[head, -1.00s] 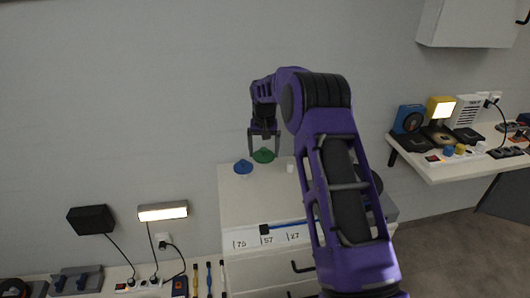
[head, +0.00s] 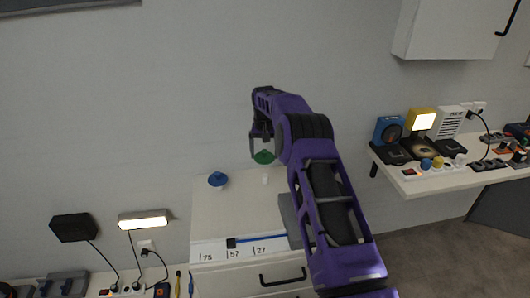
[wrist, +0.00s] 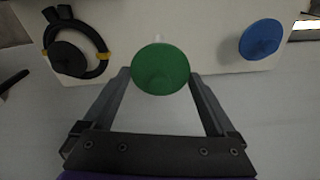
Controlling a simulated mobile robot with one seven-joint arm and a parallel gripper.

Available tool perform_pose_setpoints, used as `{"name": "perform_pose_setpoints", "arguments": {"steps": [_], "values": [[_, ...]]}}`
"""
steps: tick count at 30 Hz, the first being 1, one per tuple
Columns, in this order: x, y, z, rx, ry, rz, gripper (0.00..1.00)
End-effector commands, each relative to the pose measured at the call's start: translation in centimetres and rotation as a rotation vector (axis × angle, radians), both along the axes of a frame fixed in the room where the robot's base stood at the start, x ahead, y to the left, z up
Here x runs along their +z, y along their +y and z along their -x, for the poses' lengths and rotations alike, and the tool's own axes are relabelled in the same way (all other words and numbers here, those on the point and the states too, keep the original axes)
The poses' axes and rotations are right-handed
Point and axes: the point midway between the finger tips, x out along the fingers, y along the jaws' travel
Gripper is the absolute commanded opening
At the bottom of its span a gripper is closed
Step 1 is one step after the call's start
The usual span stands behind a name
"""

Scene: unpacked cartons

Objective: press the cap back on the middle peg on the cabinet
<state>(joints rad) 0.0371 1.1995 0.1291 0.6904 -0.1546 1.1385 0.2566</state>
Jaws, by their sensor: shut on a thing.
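My gripper (head: 263,148) is shut on a green cap (head: 264,157) and holds it above the back of the cabinet top (head: 235,213). In the wrist view the round green cap (wrist: 160,70) sits between the two fingers. A bare white peg (head: 265,179) stands on the cabinet, below the cap in the head view. In the wrist view only a bit of the peg (wrist: 158,38) shows past the cap's edge. A blue cap (head: 218,179) sits to the left on the cabinet; it also shows in the wrist view (wrist: 262,39). My arm hides the cabinet's right part.
A black ring-shaped object with yellow bands (wrist: 78,50) lies on the cabinet, opposite the blue cap. A blue bar (head: 262,238) runs along the numbered front edge. The wall is close behind. A shelf (head: 435,178) with devices stands at the right.

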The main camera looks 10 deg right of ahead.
Motion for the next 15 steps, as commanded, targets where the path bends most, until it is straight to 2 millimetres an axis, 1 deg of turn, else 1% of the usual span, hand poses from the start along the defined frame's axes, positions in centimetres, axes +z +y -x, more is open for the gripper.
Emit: {"name": "perform_pose_setpoints", "arguments": {"steps": [8,15], "values": [[-0.5,0.0,-0.1,0.001,0.0,0.0,0.3],[-2.3,0.0,-0.1,0.0,0.0,0.0,0.3]]}}
